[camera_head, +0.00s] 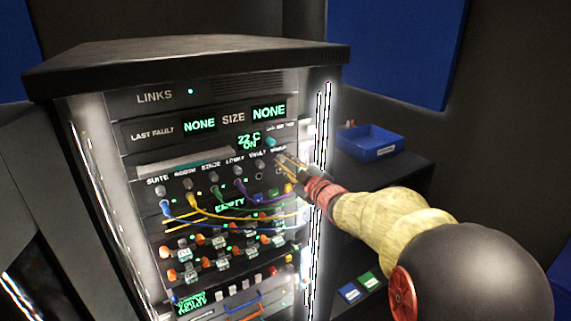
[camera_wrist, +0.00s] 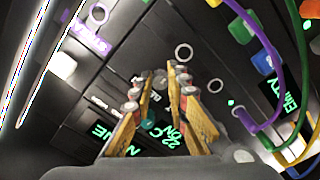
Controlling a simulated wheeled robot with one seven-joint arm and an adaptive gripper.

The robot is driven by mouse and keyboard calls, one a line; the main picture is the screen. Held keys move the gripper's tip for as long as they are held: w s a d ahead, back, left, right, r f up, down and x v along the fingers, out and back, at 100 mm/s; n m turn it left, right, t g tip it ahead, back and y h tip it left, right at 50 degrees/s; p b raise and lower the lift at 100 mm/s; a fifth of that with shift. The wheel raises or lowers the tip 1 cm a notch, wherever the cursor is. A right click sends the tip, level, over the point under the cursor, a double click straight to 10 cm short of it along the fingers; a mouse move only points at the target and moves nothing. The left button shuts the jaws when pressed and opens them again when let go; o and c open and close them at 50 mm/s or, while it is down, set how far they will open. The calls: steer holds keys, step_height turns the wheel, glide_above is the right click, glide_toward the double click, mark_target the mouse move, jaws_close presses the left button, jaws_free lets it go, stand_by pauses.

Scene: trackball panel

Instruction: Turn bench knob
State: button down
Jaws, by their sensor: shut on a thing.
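The rack panel (camera_head: 145,98) has a row of grey knobs, such as this one (camera_head: 213,190), each under a white name label. The rightmost label, likely bench, is partly covered by my gripper (camera_head: 281,160). My gripper comes in from the right and its fingertips are at that end of the row. In the wrist view my gripper (camera_wrist: 158,84) has its two yellow-padded fingers closed around a small grey thing (camera_wrist: 158,80), which appears to be the bench knob. The fingers hide most of it, and its turned angle cannot be read. A green display (camera_head: 249,139) above reads 22 C ON.
Colored cables, like the purple one (camera_head: 262,198), hang from jacks below the knobs. Orange-tipped switches (camera_head: 187,275) fill lower rows. A blue bin (camera_head: 370,142) stands on the dark side table (camera_head: 405,170) to the right. A bright vertical light strip edges the rack.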

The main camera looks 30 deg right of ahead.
steer(key=c, duration=1.7)
jaws_free()
steer(key=shift+c, duration=0.2)
steer(key=s, duration=1.2)
steer(key=shift+d, duration=0.15)
